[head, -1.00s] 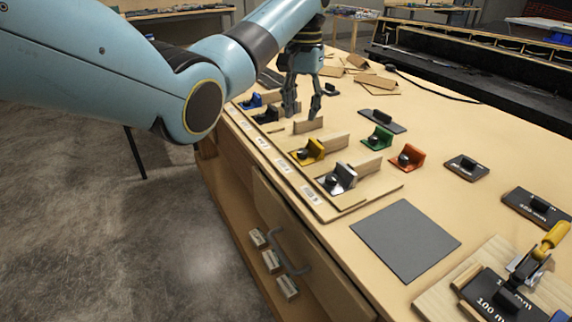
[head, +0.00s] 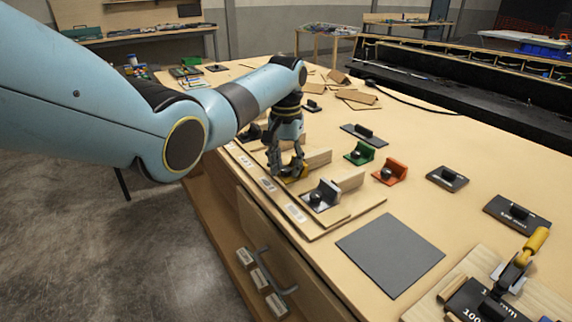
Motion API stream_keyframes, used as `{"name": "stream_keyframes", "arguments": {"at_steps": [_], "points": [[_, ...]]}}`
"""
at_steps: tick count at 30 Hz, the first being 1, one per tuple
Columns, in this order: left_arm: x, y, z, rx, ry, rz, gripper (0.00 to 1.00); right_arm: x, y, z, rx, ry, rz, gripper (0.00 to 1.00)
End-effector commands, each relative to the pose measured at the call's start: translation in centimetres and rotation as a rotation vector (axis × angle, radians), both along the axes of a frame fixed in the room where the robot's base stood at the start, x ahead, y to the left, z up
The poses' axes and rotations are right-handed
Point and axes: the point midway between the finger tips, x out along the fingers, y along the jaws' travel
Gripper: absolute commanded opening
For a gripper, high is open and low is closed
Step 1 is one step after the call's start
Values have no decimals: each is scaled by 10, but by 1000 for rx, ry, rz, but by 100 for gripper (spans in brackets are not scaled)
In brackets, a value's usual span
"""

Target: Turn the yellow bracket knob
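The yellow bracket (head: 294,179) sits in the tray of brackets at the table's left edge, in front of a wooden divider. Only a little of its yellow shows; its knob is hidden behind my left gripper. My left gripper (head: 287,172) points down with its fingers right at the bracket. I cannot tell whether the fingers are closed on the knob or only around it. My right gripper is not in view.
A green bracket (head: 361,152) and an orange bracket (head: 391,171) stand on the table to the right. A dark grey mat (head: 390,252) lies at the front, with a toggle clamp (head: 521,262) right of it.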

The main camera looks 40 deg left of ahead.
Motion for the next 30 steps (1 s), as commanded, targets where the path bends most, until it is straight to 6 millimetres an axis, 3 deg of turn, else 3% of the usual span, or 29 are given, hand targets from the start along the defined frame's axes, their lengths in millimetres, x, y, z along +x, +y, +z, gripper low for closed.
{"name": "stream_keyframes", "arguments": {"at_steps": [2,10,20,30], "points": [[0,0,0,0,0,0,34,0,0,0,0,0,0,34],[0,0,0,0,0,0,0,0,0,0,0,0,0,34],[0,0,1,0,0,-29,0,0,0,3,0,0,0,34],[0,0,3,0,0,-234,0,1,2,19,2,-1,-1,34]]}}
